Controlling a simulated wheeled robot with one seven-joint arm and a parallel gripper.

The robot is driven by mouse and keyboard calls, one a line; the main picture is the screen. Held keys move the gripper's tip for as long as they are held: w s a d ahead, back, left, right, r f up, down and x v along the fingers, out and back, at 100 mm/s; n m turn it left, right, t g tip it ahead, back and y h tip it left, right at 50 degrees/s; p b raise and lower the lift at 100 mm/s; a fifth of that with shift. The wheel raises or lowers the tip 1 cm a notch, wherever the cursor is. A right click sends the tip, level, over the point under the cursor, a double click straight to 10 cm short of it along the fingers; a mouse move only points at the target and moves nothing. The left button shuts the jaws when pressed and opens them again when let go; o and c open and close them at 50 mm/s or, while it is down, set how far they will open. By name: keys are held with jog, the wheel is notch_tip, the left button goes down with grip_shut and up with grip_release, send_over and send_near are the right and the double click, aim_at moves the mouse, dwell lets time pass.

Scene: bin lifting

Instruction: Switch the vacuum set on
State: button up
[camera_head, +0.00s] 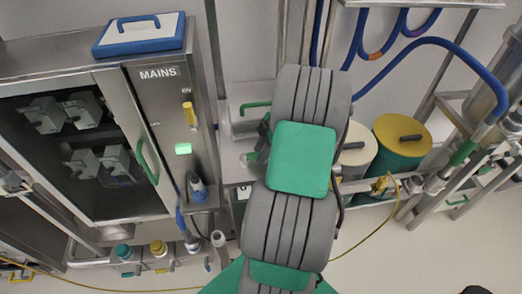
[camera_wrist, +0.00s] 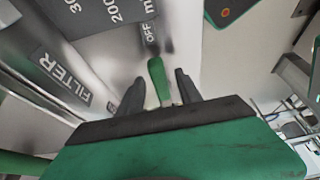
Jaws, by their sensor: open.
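In the wrist view, my gripper (camera_wrist: 160,78) is open, with one dark finger on each side of a green lever (camera_wrist: 156,70). The lever stands between the fingers with a gap showing on both sides; I cannot tell how deep it sits between them. Its far end points towards a black label reading OFF (camera_wrist: 150,32).
A steel MAINS cabinet (camera_head: 158,73) with a yellow switch handle (camera_head: 189,114) and a lit green lamp (camera_head: 183,148) stands at left. A yellow-lidded drum (camera_head: 402,132) and a cream-lidded drum (camera_head: 354,148) stand right of my arm. Blue hoses (camera_head: 445,45) hang at upper right.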

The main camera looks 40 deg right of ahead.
grip_shut()
dwell(0.3)
dwell(1.1)
